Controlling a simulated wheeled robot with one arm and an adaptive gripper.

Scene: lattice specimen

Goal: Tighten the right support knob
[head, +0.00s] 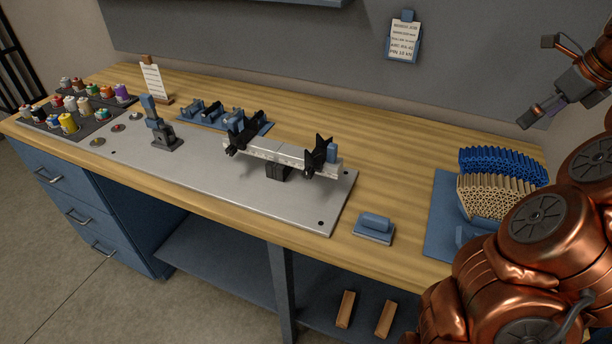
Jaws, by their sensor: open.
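A pale rail (275,151) stands on a dark block on the metal plate (215,180). The right support (317,155) is a black upright with a notched top near the rail's right end. My gripper (538,82) is in the upper right, raised well away from the supports. Its fingers are spread and nothing is between them.
A blue tray (440,215) of blue and tan lattice pieces (497,183) lies at the right, partly behind my arm. Colored spools (70,122) fill the left. A blue rack (190,122) stands behind the plate.

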